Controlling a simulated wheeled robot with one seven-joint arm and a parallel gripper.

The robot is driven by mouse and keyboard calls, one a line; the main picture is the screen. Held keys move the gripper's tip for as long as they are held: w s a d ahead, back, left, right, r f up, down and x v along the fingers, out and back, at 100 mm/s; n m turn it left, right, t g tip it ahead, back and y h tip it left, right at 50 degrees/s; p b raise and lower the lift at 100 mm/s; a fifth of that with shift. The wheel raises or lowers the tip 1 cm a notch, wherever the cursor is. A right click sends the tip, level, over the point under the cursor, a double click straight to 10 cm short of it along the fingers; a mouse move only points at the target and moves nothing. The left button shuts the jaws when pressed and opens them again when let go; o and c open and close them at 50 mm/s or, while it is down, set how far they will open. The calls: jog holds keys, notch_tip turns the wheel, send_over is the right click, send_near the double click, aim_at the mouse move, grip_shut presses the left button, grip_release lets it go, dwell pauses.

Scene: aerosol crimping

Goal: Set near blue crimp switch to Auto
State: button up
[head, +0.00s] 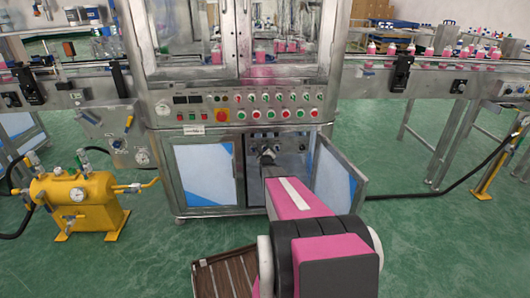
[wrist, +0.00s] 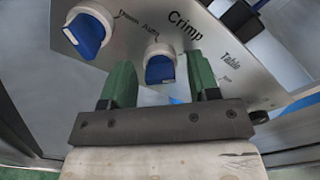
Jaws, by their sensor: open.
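In the wrist view, a blue switch (wrist: 160,67) with a white round base sits on a grey panel (wrist: 225,55), below the word "Auto" and beside the word "Crimp". Its blue handle looks roughly upright in the picture; which mark it points to is not clear. A second blue switch (wrist: 87,32) is up and left, its handle tilted. My gripper (wrist: 161,78) is open, its green fingers on either side of the first switch, with gaps visible; contact is not clear. In the head view my gripper (head: 267,153) reaches into the open lower cabinet, where the switches are too small to tell apart.
The open cabinet door (head: 337,180) stands to the right of my arm. A closed door (head: 206,174) is on the left. Above is a panel of buttons (head: 240,108). A yellow tank (head: 78,200) stands at the left, a brown slatted crate (head: 226,272) in front.

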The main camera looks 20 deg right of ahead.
jog(key=c, duration=0.9)
jog(key=shift+n, duration=0.3)
jog(key=n, duration=1.7)
jog(key=shift+f, duration=0.15)
jog(key=shift+n, duration=0.3)
